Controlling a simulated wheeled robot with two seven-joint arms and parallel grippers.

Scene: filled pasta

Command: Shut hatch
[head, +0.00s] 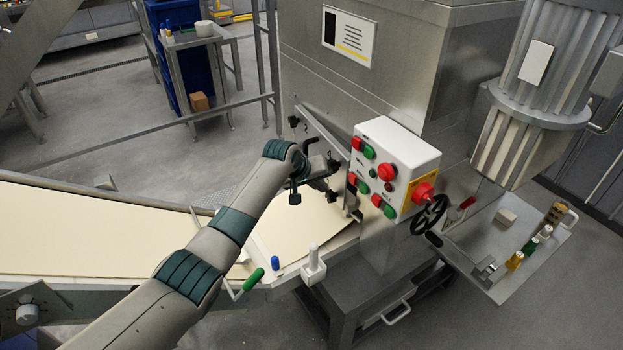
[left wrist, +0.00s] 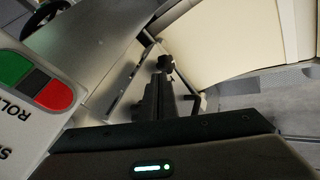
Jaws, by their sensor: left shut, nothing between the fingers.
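A narrow grey metal flap (head: 322,132), which looks like the hatch, stands at a slant on the left side of the steel machine, above the pale dough sheet (head: 110,240). A black knob sits near its upper end. I cannot tell how far open it is. My left gripper (head: 328,184) is just below and beside the flap, over the dough; its fingers are shut and empty. In the left wrist view, the closed black fingers (left wrist: 160,92) point toward a black knob beside grey metal. I cannot tell whether they touch it. My right gripper is out of view.
A white control box (head: 394,165) with red and green buttons juts out close right of my left gripper. A black handwheel (head: 430,214) is on its right. A green-handled lever (head: 253,280) and white post (head: 313,265) stand at the conveyor's front edge.

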